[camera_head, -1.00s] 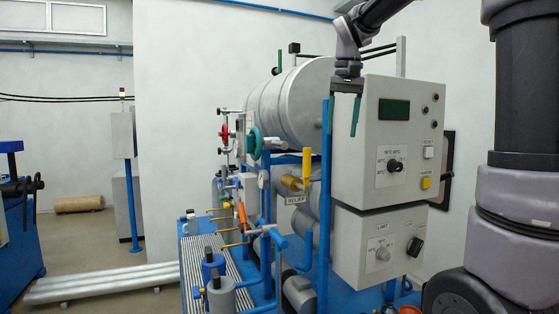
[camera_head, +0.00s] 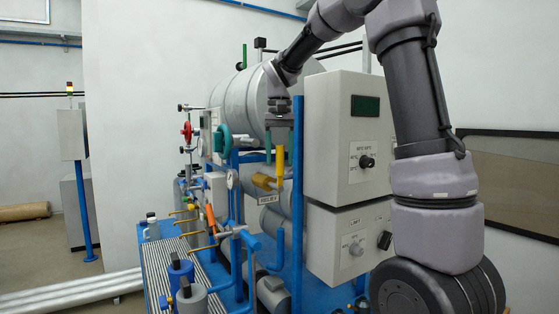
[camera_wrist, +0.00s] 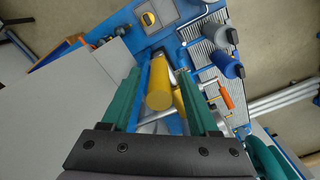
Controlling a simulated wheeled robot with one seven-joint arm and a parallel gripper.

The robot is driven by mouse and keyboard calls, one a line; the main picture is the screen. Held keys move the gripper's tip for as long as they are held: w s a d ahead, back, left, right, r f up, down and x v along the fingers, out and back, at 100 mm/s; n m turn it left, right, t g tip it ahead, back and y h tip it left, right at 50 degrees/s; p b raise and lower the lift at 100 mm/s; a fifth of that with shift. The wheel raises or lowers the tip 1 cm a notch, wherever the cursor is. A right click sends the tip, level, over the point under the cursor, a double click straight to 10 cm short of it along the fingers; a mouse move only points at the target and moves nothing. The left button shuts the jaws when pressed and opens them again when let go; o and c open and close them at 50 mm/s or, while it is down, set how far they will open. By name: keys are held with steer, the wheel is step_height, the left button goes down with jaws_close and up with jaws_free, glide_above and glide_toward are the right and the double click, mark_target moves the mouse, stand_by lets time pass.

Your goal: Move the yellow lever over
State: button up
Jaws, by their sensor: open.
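The yellow lever (camera_head: 279,163) stands upright on the brass-coloured valve body (camera_head: 262,182), above the RELIEF label (camera_head: 268,199), on the machine's front side. My gripper (camera_head: 281,148) points down directly above it, its green fingers apart. In the wrist view the yellow lever (camera_wrist: 159,92) shows end-on between the two open fingers of my gripper (camera_wrist: 157,78), with a gap on each side. I see no clear contact. How far the fingertips reach down along the lever is hard to tell.
The grey control box (camera_head: 347,140) stands close on the right, with a blue post (camera_head: 297,200) beside the lever. A green handwheel (camera_head: 222,139) and an orange-handled valve (camera_head: 210,215) are on the left. A large grey drum (camera_head: 240,100) lies behind.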

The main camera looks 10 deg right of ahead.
steer(key=shift+f, duration=0.55)
jaws_close()
stand_by(1.1)
